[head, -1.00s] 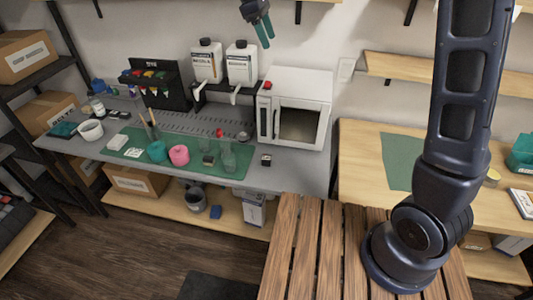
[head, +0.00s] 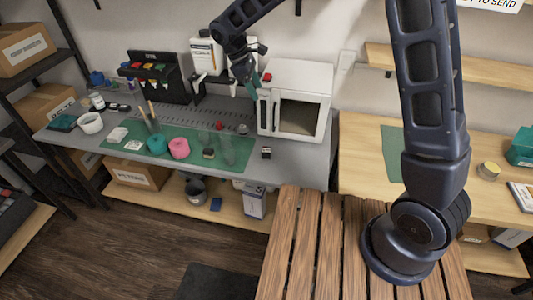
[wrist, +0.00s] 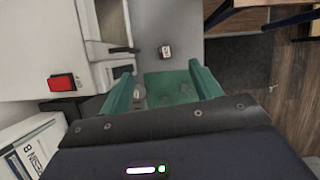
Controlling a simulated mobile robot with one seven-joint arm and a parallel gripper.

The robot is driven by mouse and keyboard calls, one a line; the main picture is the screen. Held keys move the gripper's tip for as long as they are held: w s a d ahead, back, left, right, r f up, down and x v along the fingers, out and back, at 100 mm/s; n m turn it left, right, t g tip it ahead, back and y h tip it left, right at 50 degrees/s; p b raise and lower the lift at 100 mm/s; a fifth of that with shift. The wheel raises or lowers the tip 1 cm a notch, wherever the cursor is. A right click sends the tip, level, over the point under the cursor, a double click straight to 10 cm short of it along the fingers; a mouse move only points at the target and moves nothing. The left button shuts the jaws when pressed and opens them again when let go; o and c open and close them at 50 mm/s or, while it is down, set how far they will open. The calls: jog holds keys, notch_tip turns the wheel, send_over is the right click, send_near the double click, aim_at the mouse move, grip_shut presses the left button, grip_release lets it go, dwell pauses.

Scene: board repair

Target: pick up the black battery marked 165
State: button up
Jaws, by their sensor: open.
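A small black block with a pale top (head: 266,153) sits on the grey bench near its front edge, right of the green mat. It also shows in the wrist view (wrist: 165,51), beyond my fingers. Another small dark block (head: 208,153) is on the green mat. I cannot read a 165 on either, so I cannot tell which is the named battery. My gripper (head: 252,86) hangs above the back of the bench, in front of the white oven's left side. Its teal fingers (wrist: 162,90) are apart with nothing held between them.
The white oven (head: 310,117) with a red button stands at the bench's right end. Clear jars (head: 236,152), a pink roll (head: 179,149) and a teal roll (head: 157,145) stand on the mat. White bottles (head: 207,58) are behind my gripper.

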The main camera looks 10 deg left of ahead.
send_near(266, 149)
jog(key=shift+x, duration=5.15)
jog(key=c, duration=1.1)
jog(key=shift+r, duration=0.1)
